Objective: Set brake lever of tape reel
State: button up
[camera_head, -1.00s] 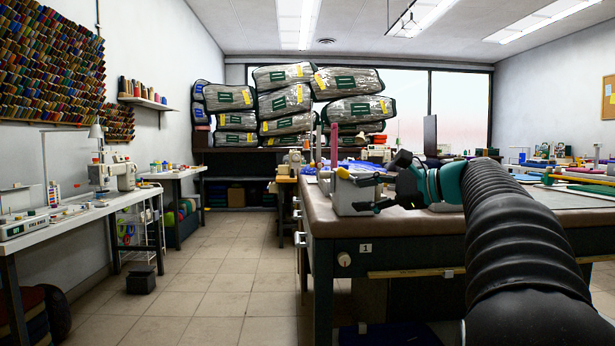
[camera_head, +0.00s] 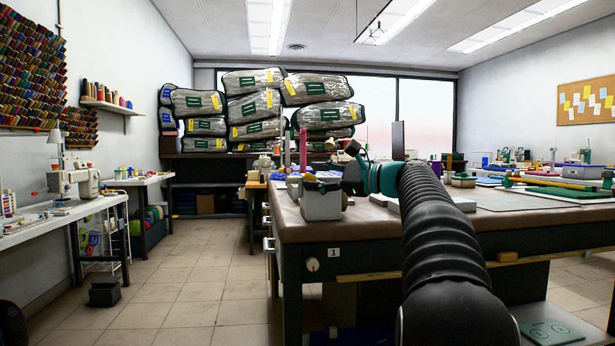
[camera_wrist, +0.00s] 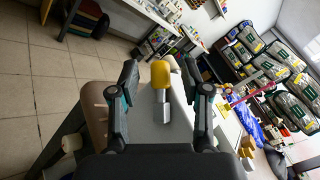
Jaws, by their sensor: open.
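A light grey box-shaped unit (camera_head: 321,206), which looks like the tape reel's housing, stands at the near left corner of the brown-edged table (camera_head: 375,222). In the wrist view, a yellow knob (camera_wrist: 160,74) on a short grey metal lever (camera_wrist: 161,104) stands out over the pale grey unit (camera_wrist: 150,132). My gripper (camera_wrist: 158,86) is open, with one dark finger on each side of the knob and a gap on both sides. In the head view my gripper (camera_head: 322,185) is at the top of the unit and partly hides it. The tape itself cannot be made out.
Bagged comforters (camera_head: 258,105) are stacked on a shelf at the back. A pink upright rod (camera_head: 303,150) stands behind the unit. A sewing machine (camera_head: 76,182) is on the left bench. The tiled aisle (camera_head: 195,265) left of the table is mostly clear.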

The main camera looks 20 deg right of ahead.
aim_at(311, 176)
jog(key=shift+x, duration=1.55)
grip_shut()
jog(key=shift+d, duration=0.1)
jog(key=shift+s+d+r+m+t+y, duration=0.1)
jog(key=shift+r+m+t+y, duration=0.1)
jog(key=shift+m+t+y, duration=0.15)
